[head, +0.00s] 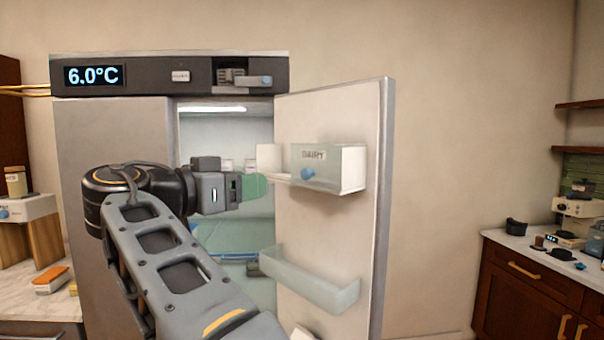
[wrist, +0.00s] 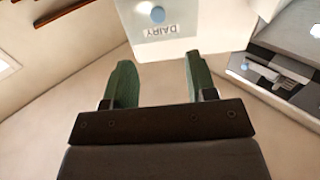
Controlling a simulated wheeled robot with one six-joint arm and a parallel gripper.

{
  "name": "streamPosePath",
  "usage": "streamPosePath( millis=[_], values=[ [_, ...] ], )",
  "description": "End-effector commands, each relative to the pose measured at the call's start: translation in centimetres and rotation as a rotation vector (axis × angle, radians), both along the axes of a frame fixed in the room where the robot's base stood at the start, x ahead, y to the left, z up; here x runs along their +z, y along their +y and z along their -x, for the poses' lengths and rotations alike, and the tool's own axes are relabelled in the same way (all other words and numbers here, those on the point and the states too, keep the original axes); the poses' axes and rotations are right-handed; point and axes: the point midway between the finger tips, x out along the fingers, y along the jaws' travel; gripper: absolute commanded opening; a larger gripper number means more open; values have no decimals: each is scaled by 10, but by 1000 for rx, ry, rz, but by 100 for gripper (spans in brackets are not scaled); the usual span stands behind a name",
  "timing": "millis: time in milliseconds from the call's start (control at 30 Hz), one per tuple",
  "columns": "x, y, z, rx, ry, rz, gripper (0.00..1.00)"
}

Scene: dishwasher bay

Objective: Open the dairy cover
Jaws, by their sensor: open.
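The dairy cover (head: 330,163) is a translucent panel with a "DAIRY" label and a blue knob (head: 307,174). It sits on the front of a white box high on the open fridge door and looks closed. In the wrist view the cover (wrist: 185,18) shows upside down at the top, with its blue knob (wrist: 157,14) beyond the fingers. My gripper (head: 253,187) is left of the cover in the head view, apart from the knob. In the wrist view my gripper's (wrist: 160,78) two green fingers are spread with nothing between them.
The open fridge door (head: 375,210) carries a lower translucent bin (head: 312,282). The fridge (head: 110,140) stands behind my arm, its display reading 6.0°C. A counter (head: 500,243) with small appliances is at right. The wall between door and counter is clear.

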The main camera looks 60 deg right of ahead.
Motion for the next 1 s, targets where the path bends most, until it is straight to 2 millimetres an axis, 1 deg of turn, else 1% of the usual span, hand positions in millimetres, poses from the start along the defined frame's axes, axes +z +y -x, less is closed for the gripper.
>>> streamPosePath(
  millis=[67, 167, 400, 600, 800, 1000],
  values=[
    [6, -6, 5, -18, -17, 17, 52],
    [7, -19, 9, -23, -20, 21, 52],
    [8, -63, 20, -22, -16, 20, 52],
    [8, -95, 28, -19, -16, 19, 52],
    [7, -118, 34, -16, -17, 18, 52],
    [5, -128, 36, -13, -17, 18, 52]
  ],
)
